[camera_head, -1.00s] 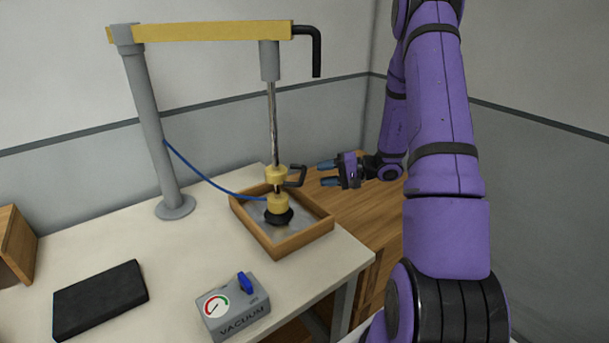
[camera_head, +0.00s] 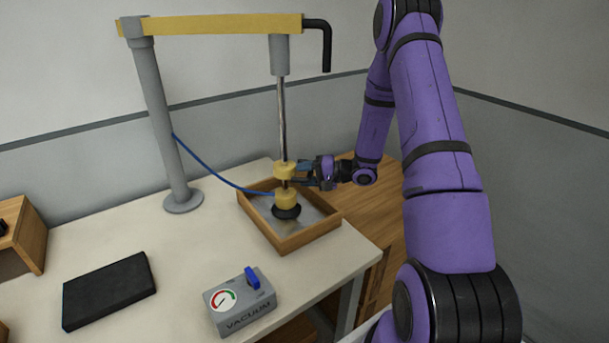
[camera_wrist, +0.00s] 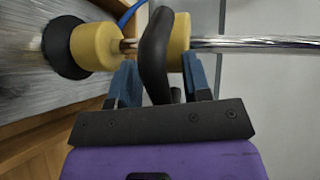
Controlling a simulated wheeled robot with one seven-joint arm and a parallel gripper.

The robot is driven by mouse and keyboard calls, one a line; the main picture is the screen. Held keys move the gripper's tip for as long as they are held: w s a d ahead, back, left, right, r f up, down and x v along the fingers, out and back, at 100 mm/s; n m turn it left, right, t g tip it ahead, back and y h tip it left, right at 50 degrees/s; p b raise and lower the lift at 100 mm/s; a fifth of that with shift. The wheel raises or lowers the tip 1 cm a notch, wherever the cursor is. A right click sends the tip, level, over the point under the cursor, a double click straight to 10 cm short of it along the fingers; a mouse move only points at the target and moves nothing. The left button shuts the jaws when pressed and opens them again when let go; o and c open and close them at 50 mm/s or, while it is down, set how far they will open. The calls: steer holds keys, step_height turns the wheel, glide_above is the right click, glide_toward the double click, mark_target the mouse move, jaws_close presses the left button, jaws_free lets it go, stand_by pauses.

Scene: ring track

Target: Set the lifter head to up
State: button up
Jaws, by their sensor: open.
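The lifter head is a yellow collar and cup with a black suction pad (camera_head: 286,211), on a shiny rod (camera_head: 282,120) hanging from the yellow boom (camera_head: 215,26). The pad is low, at the grey plate inside the wooden tray (camera_head: 290,243). My gripper (camera_head: 296,175) is at the head's right side. In the wrist view, the black handle (camera_wrist: 156,55) lies between the two blue fingers of my gripper (camera_wrist: 162,80). The fingers are apart, one on each side of the handle, and I cannot tell if either touches it.
A grey vacuum box (camera_head: 238,302) with a dial and a blue lever (camera_head: 252,277) stands at the table's front. A black slab (camera_head: 108,290) lies at left. A grey post (camera_head: 165,120) holds the boom, and a blue hose (camera_head: 215,179) runs to the head. A wooden box (camera_head: 30,235) is far left.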

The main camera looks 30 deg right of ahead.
steer(key=shift+w+a, duration=0.1)
steer(key=shift+a, duration=0.05)
steer(key=shift+c, duration=0.2)
jaws_close()
step_height(320, 180, up, 19)
steer(key=shift+f, duration=0.2)
stand_by(0.4)
steer(key=shift+o, duration=0.2)
jaws_free()
